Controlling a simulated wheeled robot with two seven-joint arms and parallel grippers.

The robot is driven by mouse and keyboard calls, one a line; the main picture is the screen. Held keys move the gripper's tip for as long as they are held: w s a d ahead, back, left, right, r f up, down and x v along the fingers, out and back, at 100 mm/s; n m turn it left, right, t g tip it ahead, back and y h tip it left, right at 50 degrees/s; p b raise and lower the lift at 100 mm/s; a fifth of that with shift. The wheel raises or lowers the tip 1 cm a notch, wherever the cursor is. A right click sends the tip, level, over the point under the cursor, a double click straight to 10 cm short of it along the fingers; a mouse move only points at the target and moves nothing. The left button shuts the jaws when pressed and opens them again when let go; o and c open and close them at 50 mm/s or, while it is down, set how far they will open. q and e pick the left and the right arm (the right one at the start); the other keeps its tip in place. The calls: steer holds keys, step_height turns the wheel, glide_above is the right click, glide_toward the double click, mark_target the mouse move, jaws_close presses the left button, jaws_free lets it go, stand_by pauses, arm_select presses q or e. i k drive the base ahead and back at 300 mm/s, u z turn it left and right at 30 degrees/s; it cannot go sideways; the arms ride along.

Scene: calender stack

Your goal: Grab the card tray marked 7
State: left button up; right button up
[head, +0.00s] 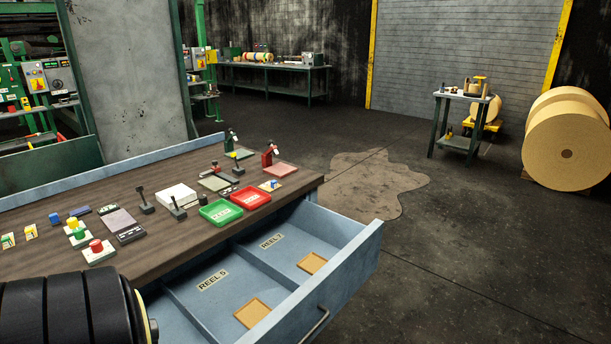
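A green card tray (222,212) and a red card tray (250,198) lie side by side on the brown worktop (150,250), near its front right edge. Each holds a pale card with small marks; I cannot read which one bears a 7. The blue drawer (345,262) below stands open. One compartment has a label (212,281) that seems to read REEL 5, the other a label (271,241) that seems to read REEL 7. Each compartment has a tan square on its floor. Neither gripper is in view; a black rounded part, probably of my arm, fills the lower left corner.
Switches, small levers, coloured buttons and a white block (177,195) crowd the worktop around the trays. The drawer juts out to the right. A large paper roll (567,140) and a small cart (460,125) stand at the back right. The floor between is clear apart from a stain.

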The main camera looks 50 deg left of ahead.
mark_target(313, 262)
steer(key=u, duration=0.75)
steer(key=i, duration=1.15)
steer(key=u, duration=1.2)
steer(key=i, duration=0.25)
steer(key=u, duration=0.4)
steer(key=k, duration=0.6)
steer(key=u, duration=0.5)
